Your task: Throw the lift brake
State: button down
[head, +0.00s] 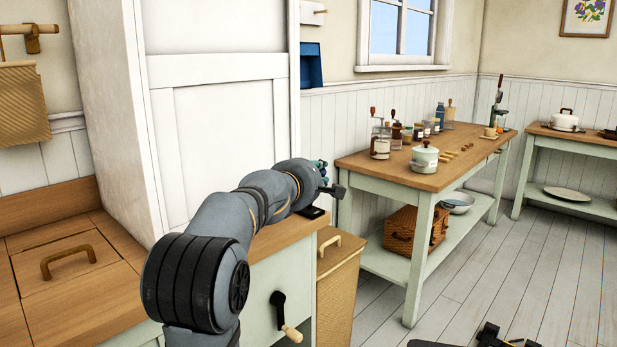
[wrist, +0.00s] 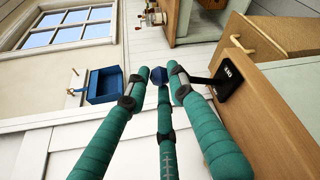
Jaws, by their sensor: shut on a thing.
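A small black lever (head: 337,191) rises from a black base plate (head: 313,212) at the right edge of the wooden counter, beside the tall white cupboard. In the wrist view the base plate (wrist: 230,79) lies on the wood, and the lever's arm runs to a dark blue knob (wrist: 163,97). My gripper (wrist: 163,80) has teal fingers closed around this knob. My gripper (head: 322,177) is only partly visible in the head view, behind my wrist. I cannot tell exactly which finger pads touch the knob.
The white cupboard (head: 222,120) stands close beside my arm. A black crank with a wooden handle (head: 291,333) sticks out from the counter front. A wooden bin (head: 341,285) stands right of it. A blue wall box (head: 311,66) hangs behind. A table with jars (head: 400,168) stands further right.

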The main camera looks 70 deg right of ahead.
jog(key=shift+f, duration=0.4)
jog(key=c, duration=1.9)
grip_release()
jog(key=shift+o, duration=0.7)
jog(key=shift+r, duration=0.15)
jog(key=a+r, duration=0.1)
jog(key=a, duration=0.6)
jog(key=shift+w+a+r, duration=0.2)
jog(key=shift+w+a, duration=0.05)
